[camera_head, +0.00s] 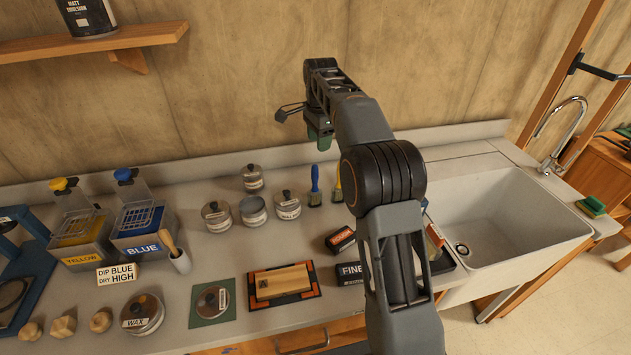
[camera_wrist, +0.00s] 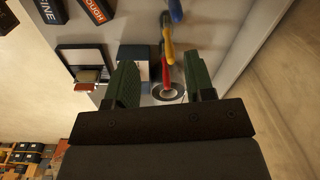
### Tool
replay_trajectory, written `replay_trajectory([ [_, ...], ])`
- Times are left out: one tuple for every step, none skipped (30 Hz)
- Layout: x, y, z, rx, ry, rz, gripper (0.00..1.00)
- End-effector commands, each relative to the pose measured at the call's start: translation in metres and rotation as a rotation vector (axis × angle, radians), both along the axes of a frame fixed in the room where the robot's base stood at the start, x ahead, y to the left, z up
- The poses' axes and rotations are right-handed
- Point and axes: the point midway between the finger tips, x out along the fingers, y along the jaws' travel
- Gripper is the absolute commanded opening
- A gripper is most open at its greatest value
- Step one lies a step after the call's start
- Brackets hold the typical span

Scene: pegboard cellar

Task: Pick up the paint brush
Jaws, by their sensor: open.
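A brush-like tool with a blue handle (camera_head: 314,180) stands upright near the back of the counter. A yellow-handled one (camera_head: 338,188) is just right of it, partly hidden by my arm. My gripper (camera_head: 320,136) is above the back of the counter. In the wrist view my gripper (camera_wrist: 164,82) is open, its green fingers apart, with nothing held.
Grey round tins (camera_head: 253,210) stand left of the handles. A white sink (camera_head: 510,220) is at right. A round, ring-like object (camera_wrist: 168,94) shows between my fingers in the wrist view.

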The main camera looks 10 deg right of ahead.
Motion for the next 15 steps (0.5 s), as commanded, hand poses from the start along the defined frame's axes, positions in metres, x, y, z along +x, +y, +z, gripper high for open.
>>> replay_trajectory([
  [0.01, -0.001, -0.003, 0.002, 0.012, -0.048, 0.49],
  [0.014, -0.002, -0.005, 0.002, 0.017, -0.077, 0.49],
  [0.018, -0.002, -0.007, 0.003, 0.024, -0.111, 0.49],
  [0.021, -0.003, -0.009, 0.004, 0.028, -0.133, 0.49],
  [0.024, -0.003, -0.01, 0.004, 0.031, -0.152, 0.49],
  [0.026, -0.003, -0.013, 0.004, 0.036, -0.173, 0.49],
  [0.027, -0.004, -0.015, 0.005, 0.039, -0.186, 0.49],
  [0.029, -0.004, -0.018, 0.005, 0.042, -0.196, 0.49],
  [0.03, -0.004, -0.023, 0.005, 0.044, -0.207, 0.49],
  [0.03, -0.004, -0.027, 0.005, 0.045, -0.213, 0.49],
  [0.031, -0.004, -0.032, 0.004, 0.046, -0.217, 0.49],
  [0.031, -0.004, -0.04, 0.004, 0.047, -0.221, 0.49],
  [0.031, -0.005, -0.045, 0.004, 0.047, -0.222, 0.49],
  [0.03, -0.005, -0.051, 0.004, 0.048, -0.222, 0.49],
  [0.031, -0.005, -0.058, 0.004, 0.047, -0.222, 0.49],
])
